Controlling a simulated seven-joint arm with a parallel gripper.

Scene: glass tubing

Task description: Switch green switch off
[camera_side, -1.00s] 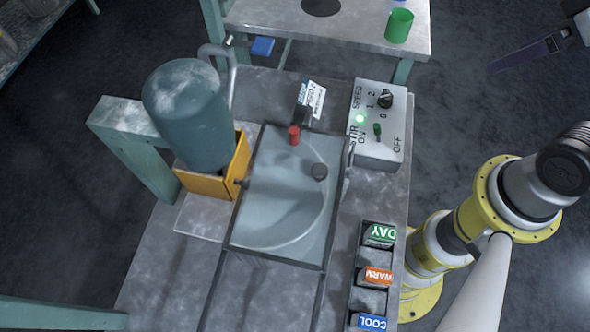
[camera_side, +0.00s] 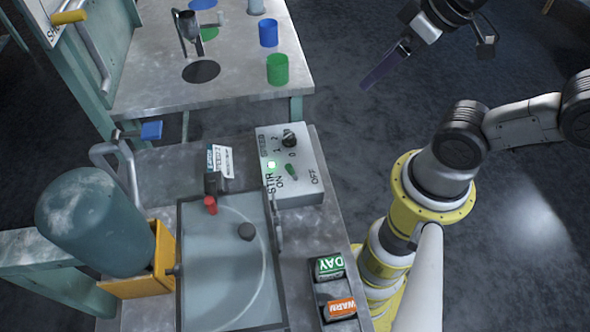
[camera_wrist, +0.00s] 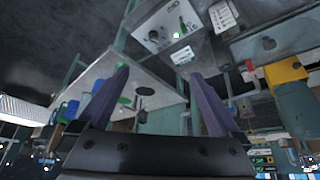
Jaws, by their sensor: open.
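The green switch (camera_side: 291,171) is a small lever on the top face of a pale control box (camera_side: 304,157), between the printed words ON and OFF. A green lamp (camera_side: 271,164) beside it is lit. In the wrist view the switch (camera_wrist: 183,24) and lamp (camera_wrist: 176,35) show near the top, on the box (camera_wrist: 165,20). My gripper (camera_side: 372,80) is up and to the right of the box in the side view, well apart from it. In the wrist view its two purple fingers (camera_wrist: 158,72) are spread with nothing held between them.
A speed knob (camera_side: 289,138) sits on the same box. A lidded basin (camera_side: 225,265) and a teal tank (camera_side: 95,222) stand nearby. DAY (camera_side: 328,266) and WARM (camera_side: 340,308) buttons are below. Cups, including a green one (camera_side: 277,69), stand on the back table.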

